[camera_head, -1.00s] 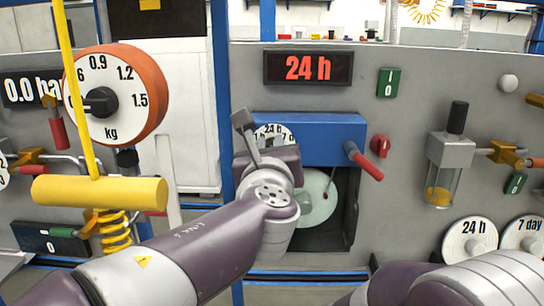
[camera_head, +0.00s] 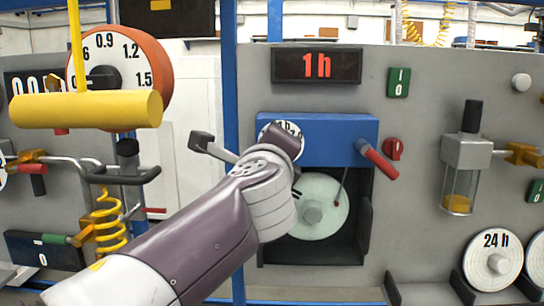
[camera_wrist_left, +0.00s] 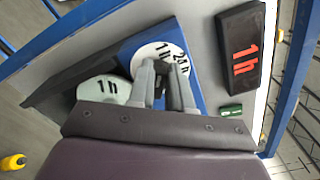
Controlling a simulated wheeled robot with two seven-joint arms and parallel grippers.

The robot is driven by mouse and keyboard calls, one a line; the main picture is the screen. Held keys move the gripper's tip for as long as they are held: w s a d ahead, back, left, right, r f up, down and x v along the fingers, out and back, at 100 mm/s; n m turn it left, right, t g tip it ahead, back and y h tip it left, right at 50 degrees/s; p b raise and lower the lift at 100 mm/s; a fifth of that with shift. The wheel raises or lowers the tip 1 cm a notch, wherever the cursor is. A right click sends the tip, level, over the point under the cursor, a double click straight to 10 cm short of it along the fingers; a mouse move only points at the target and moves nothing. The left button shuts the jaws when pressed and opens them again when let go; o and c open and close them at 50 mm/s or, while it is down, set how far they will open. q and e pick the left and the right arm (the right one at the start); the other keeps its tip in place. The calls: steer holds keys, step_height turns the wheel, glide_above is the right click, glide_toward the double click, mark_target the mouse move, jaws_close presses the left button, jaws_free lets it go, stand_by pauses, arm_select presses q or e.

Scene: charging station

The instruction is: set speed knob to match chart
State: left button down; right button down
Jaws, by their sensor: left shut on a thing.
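The speed knob's white dial (camera_head: 292,128) is on the blue recorder housing (camera_head: 340,141), mostly hidden by my left wrist in the head view. In the left wrist view, the dial (camera_wrist_left: 150,51) shows "1 h" and "24 h" marks. My left gripper (camera_wrist_left: 163,78) is shut on the speed knob at the dial's centre; its fingers hide most of the knob. The red-lettered display (camera_head: 317,66) reads "1 h". A pale round chart (camera_head: 318,203) sits in the recess below the housing; in the left wrist view this chart (camera_wrist_left: 104,88) reads "1 h". My right gripper is out of view.
A red-handled lever (camera_head: 378,160) and a red knob (camera_head: 394,149) are right of the dial. Spare chart discs, one marked "24 h" (camera_head: 492,260), stand at lower right. A yellow cylinder (camera_head: 88,109) hangs at left before an orange kg dial (camera_head: 148,62).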

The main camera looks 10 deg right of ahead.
arm_select(q)
steer(key=shift+f+n, duration=0.1)
steer(key=shift+n, duration=0.4)
steer(key=c, duration=1)
jaws_free()
steer(key=shift+c, duration=0.2)
steer(key=b+v, duration=0.3)
steer(key=v, duration=0.9)
steer(key=shift+s+b, duration=0.35)
steer(key=shift+a, duration=0.15)
